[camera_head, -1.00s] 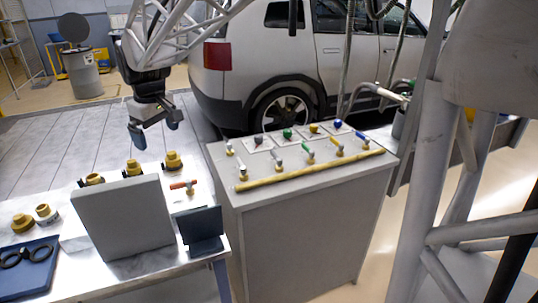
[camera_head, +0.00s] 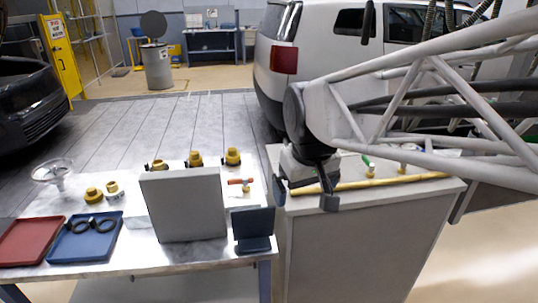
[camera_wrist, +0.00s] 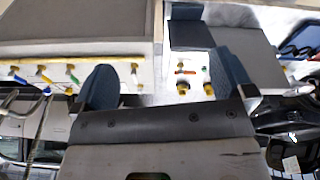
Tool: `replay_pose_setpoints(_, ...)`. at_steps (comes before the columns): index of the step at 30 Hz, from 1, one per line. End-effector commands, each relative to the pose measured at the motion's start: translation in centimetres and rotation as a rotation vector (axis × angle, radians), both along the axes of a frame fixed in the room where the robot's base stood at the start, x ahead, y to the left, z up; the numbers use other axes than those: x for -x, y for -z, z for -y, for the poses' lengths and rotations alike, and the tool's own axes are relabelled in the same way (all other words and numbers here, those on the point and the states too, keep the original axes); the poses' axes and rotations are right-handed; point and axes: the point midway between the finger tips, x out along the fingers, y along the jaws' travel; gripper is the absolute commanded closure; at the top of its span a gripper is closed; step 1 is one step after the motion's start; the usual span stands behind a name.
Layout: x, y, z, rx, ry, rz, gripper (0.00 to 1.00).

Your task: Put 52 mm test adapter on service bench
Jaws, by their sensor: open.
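Several yellow-brass fittings stand on the service bench (camera_head: 130,256). Three are in a back row: a left one (camera_head: 157,166), a middle one (camera_head: 195,158) and a right one (camera_head: 232,156). Two more, a wider one (camera_head: 93,195) and a smaller one (camera_head: 113,188), stand at the left. I cannot tell which is the 52 mm test adapter; no size marking is readable. My gripper (camera_head: 305,197) is open and empty, by the left end of the grey cabinet, right of the bench. In the wrist view, brass fittings (camera_wrist: 183,88) show between its spread blue fingers.
A grey upright box (camera_head: 184,205) and a dark stand (camera_head: 254,230) occupy the bench front. The grey cabinet (camera_head: 360,240) carries small valves and a yellow rail.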

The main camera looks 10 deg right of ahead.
Motion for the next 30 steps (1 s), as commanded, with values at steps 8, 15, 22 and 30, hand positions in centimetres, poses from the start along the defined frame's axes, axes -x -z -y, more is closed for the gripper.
replay_pose_setpoints(8,6.5,2.7,2.4,-0.016,0.130,0.019,0.00)
replay_pose_setpoints(15,9.8,4.5,3.3,-0.027,0.201,0.031,0.00)
replay_pose_setpoints(22,10.5,5.0,3.5,-0.028,0.216,0.032,0.00)
replay_pose_setpoints(30,10.5,5.0,3.5,-0.028,0.215,0.031,0.00)
